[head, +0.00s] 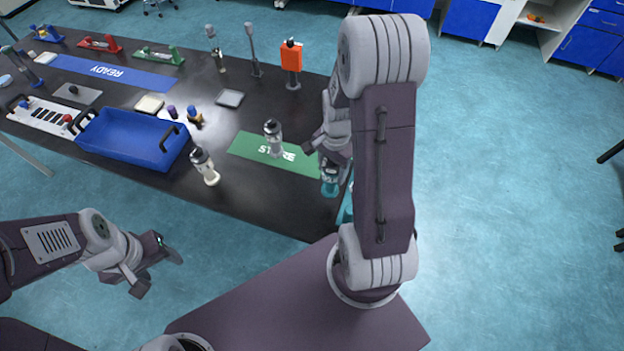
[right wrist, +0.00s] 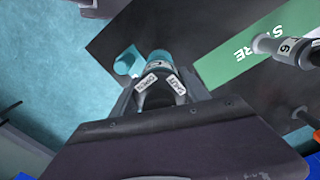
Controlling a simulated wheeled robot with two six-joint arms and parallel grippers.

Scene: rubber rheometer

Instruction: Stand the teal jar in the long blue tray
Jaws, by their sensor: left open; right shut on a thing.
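The teal jar (head: 331,187) is at the table's right end in the head view, below my right gripper (head: 328,158), which is shut on it. In the right wrist view, the jar's teal rim (right wrist: 158,58) shows between the fingers; much of it is hidden. I cannot tell whether its base touches the table. The long blue tray (head: 122,160) with dark handles lies at the table's near left edge, far left of the jar, and looks empty. My left gripper (head: 158,270) is open and empty, off the table's near side.
Another teal object (right wrist: 127,62) is beside the held jar. An orange-topped stand (head: 291,62) is behind.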

